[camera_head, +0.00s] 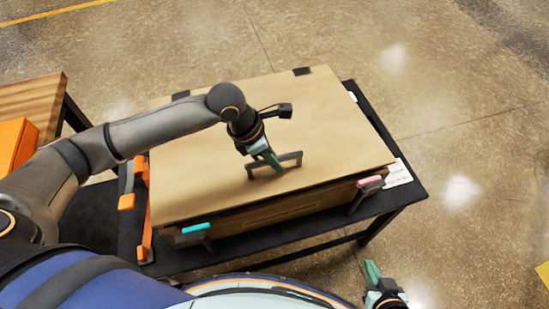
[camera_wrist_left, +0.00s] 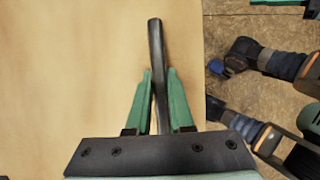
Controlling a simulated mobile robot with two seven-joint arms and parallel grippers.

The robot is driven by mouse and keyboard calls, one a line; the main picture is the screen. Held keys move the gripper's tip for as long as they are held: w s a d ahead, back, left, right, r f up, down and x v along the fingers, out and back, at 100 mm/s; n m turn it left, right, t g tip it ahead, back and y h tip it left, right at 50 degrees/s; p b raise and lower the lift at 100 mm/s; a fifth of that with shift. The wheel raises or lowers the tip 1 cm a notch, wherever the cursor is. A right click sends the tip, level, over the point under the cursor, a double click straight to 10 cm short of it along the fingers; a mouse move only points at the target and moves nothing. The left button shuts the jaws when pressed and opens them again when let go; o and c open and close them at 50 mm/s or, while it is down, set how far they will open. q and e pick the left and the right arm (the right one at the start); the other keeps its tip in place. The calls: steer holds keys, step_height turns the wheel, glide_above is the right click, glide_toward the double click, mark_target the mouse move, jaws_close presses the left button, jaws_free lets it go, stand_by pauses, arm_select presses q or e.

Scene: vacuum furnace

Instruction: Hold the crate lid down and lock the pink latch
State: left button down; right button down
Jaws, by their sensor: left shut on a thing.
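The wooden crate's lid (camera_head: 330,115) lies flat on the crate, which stands on a dark table. A grey bar handle (camera_head: 292,158) sits on the lid near its front side. My left gripper (camera_head: 273,162) is at this handle; in the left wrist view its green fingers (camera_wrist_left: 160,95) are shut around the handle bar (camera_wrist_left: 156,50). The pink latch (camera_head: 370,182) is on the crate's front face at the right. A cyan latch (camera_head: 196,228) is on the front face at the left. My right gripper (camera_head: 375,285) is low at the bottom right, clear of the crate; its finger opening is unclear.
The dark table (camera_head: 395,205) extends a little past the crate, with a white label (camera_head: 397,172) at its right. Orange brackets (camera_head: 140,205) stand left of the crate. A wooden table with an orange box (camera_head: 12,145) is at far left. The floor at right is clear.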

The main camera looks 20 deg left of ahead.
arm_select(q)
steer(key=shift+f, duration=0.15)
arm_select(e)
steer(key=shift+f, duration=0.1)
stand_by(0.7)
arm_select(q)
steer(key=shift+f+b, duration=0.35)
steer(key=shift+b, duration=0.1)
arm_select(e)
steer(key=shift+f, duration=0.35)
